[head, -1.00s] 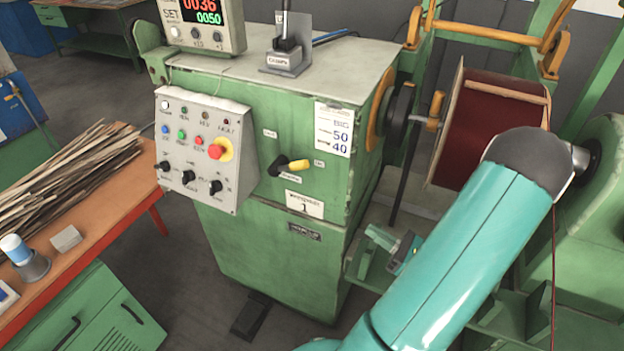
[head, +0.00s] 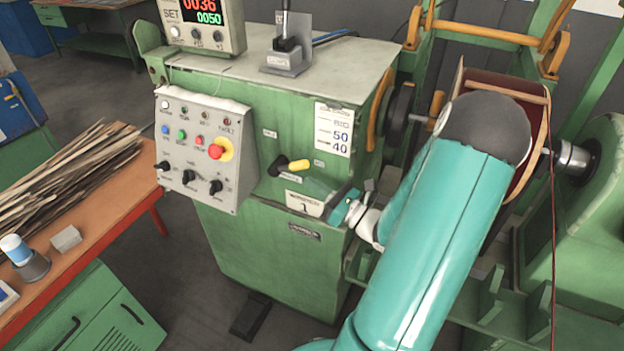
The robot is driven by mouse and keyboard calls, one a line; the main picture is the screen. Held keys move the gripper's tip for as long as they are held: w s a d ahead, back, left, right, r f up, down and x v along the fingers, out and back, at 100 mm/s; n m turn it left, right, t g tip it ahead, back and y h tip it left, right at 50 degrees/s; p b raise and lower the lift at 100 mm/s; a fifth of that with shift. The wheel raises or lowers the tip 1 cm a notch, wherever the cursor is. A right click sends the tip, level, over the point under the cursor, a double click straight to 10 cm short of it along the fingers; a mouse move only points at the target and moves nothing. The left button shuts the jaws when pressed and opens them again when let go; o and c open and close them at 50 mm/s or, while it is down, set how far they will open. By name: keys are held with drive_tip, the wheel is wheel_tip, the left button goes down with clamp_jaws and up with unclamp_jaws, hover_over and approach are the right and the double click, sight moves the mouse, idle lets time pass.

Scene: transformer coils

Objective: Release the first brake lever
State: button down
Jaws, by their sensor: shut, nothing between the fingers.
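A lever with a yellow tip (head: 299,165) sticks out from the front of the green winding machine (head: 250,235), pointing right. A second lever with a dark handle (head: 287,42) stands upright in a grey bracket (head: 289,60) on top of the machine. I cannot tell from labels which one is the first brake lever. My gripper (head: 329,201) is shut and empty, in front of the machine's right part. It is below and right of the yellow-tipped lever and appears apart from it. Its fingertips are small and blurred, near the white label.
A grey control panel (head: 203,150) with a red emergency button (head: 216,152) hangs left of the lever. A display box (head: 203,22) sits above it. My arm partly covers the dark red coil (head: 535,165) at right. An orange workbench (head: 95,215) stands at left; floor lies between.

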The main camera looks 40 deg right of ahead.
drive_tip(key=shift+w+r, duration=0.45)
drive_tip(key=shift+r, duration=0.35)
